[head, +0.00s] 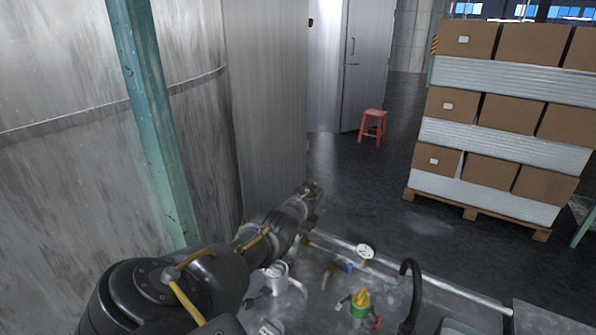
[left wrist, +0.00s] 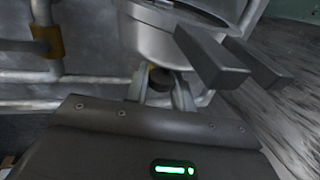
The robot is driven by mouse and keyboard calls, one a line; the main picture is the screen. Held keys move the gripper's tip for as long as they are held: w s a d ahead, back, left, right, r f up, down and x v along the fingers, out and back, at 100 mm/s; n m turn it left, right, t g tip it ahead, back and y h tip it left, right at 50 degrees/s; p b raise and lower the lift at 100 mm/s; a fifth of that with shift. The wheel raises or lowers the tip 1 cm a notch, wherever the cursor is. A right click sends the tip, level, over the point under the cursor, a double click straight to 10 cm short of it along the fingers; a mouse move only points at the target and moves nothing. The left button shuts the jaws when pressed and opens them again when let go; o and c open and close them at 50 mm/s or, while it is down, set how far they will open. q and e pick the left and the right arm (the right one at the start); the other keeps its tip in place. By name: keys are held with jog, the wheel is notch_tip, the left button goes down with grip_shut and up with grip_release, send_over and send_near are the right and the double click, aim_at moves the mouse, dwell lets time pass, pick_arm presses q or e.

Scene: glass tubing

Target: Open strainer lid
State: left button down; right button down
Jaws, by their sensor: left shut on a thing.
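My left arm crosses the lower middle of the head view, and its dark far end, with my left gripper (head: 312,192), is small and unclear there. In the left wrist view two pale fingers of my left gripper (left wrist: 160,90) close on a dark round knob (left wrist: 160,79). The knob sits just below a grey metal vessel (left wrist: 158,34) with a rimmed top, which looks like the strainer. I cannot tell whether the lid is raised. My right gripper is not in view.
Metal pipes (left wrist: 60,77) run at the left of the wrist view. The head view shows a pressure gauge (head: 365,251), a green and yellow valve (head: 360,304) and a pale pot (head: 277,278). A large tank (head: 60,150) stands left; boxes (head: 452,104) stand right.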

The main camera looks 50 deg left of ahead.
pick_arm(q)
jog(key=shift+f, duration=0.15)
jog(key=c, duration=1.6)
grip_release()
jog(key=o, duration=0.4)
jog(key=shift+w+f, duration=0.1)
jog(key=shift+w, duration=0.05)
jog(key=shift+c, duration=0.2)
jog(key=p+v, duration=0.3)
jog(key=v, duration=0.8)
jog(key=shift+f, duration=0.1)
